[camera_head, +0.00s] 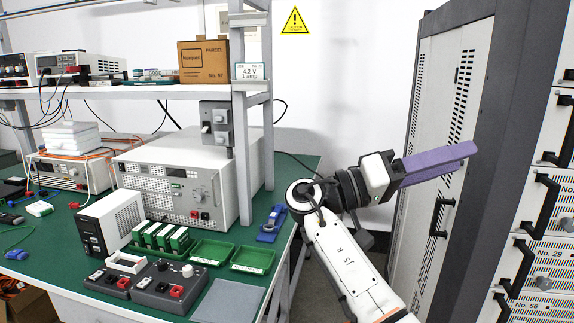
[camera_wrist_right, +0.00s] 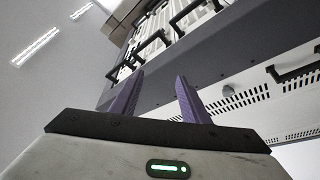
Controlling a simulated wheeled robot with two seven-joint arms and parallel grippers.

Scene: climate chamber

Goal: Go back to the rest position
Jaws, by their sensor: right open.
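My right gripper (camera_head: 440,162) is raised in the head view, to the right of the workbench and in front of the grey cabinet. Its purple fingers point right. In the right wrist view the two purple fingers of my right gripper (camera_wrist_right: 160,92) stand apart with nothing between them, so it is open and empty. My left gripper is not in either view.
The green workbench (camera_head: 50,243) on the left holds instruments, a black control box (camera_head: 170,289), green trays (camera_head: 252,260) and a shelf with a cardboard box (camera_head: 203,63). The grey cabinet (camera_head: 452,130) and drawers with black handles (camera_head: 541,205) stand close on the right.

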